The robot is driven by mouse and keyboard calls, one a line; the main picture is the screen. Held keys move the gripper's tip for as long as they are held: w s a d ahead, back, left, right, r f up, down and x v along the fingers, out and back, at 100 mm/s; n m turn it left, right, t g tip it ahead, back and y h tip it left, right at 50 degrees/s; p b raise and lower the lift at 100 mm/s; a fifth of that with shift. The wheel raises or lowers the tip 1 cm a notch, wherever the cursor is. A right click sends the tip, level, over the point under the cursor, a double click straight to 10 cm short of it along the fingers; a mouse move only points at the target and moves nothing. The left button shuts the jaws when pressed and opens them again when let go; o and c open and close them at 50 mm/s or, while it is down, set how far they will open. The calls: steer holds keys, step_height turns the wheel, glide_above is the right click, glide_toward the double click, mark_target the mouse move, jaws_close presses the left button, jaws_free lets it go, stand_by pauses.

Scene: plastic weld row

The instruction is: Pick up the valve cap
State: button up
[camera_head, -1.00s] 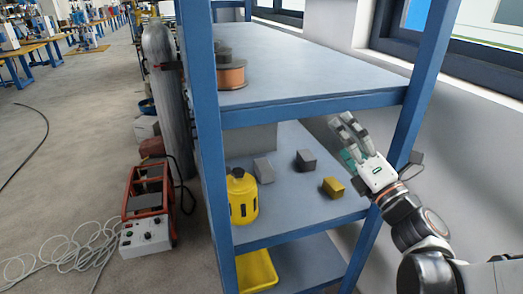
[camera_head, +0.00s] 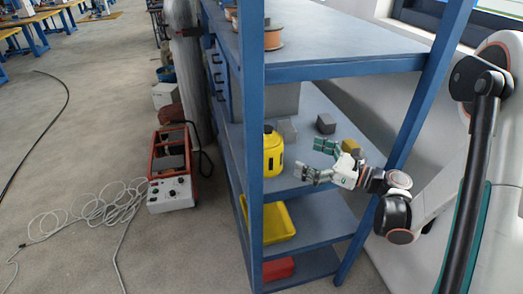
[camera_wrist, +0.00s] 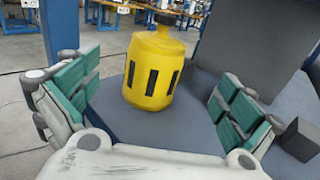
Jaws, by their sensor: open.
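The valve cap (camera_head: 273,155) is a yellow, rounded cylinder with dark vertical slots and a dark top. It stands upright on the middle shelf (camera_head: 300,185) of a blue rack, near the left post, which hides part of it in the head view. In the wrist view the valve cap (camera_wrist: 152,75) shows ahead between the two fingers. My gripper (camera_head: 316,160), with green pads, is open and empty over the same shelf, right of the cap. The fingers appear apart from the cap.
Grey blocks (camera_head: 325,123) and a brass-coloured block (camera_head: 351,147) sit on the same shelf. A large grey box (camera_head: 282,100) stands behind. The upper shelf (camera_head: 335,45) lies overhead; a blue post (camera_head: 252,120) stands beside the cap. A yellow bin (camera_head: 280,223) sits below.

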mark_target(268, 137)
steer(key=b+x, duration=0.3)
steer(key=x, duration=1)
steer(key=shift+w+a+r, duration=0.1)
steer(key=shift+a+r, duration=0.05)
steer(key=shift+a, duration=0.05)
steer(key=c, duration=1.1)
